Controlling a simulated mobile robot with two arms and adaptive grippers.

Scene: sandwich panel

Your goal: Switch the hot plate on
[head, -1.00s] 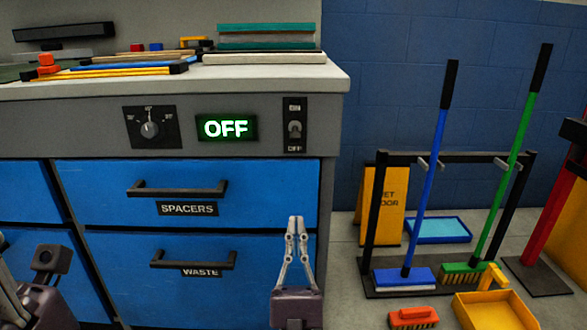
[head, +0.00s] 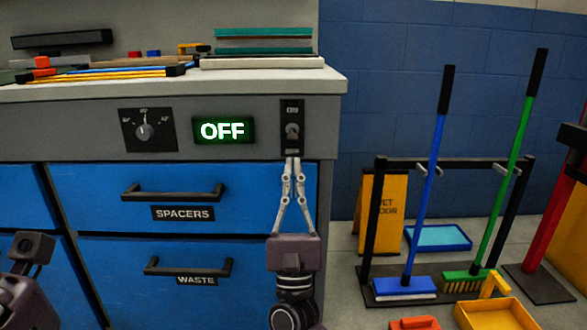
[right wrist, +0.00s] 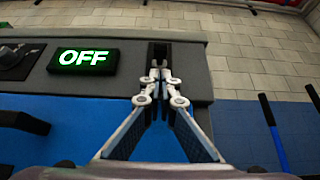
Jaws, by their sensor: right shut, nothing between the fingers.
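The toggle switch (head: 292,131) sits on a black plate (head: 292,109) at the right end of the grey panel. In the head view its lower label is hidden behind my fingertips. The lit display (head: 223,130) reads OFF in green-white; it also shows in the right wrist view (right wrist: 84,58). A round knob (head: 145,131) is left of the display. My right gripper (head: 292,160) is shut and empty, pointing up, its tips just below the toggle. I cannot tell if they touch the plate. My left gripper's fingers are not in view.
Blue drawers with black handles (head: 173,192) lie below the panel. The worktop (head: 180,83) above carries boards and bars.

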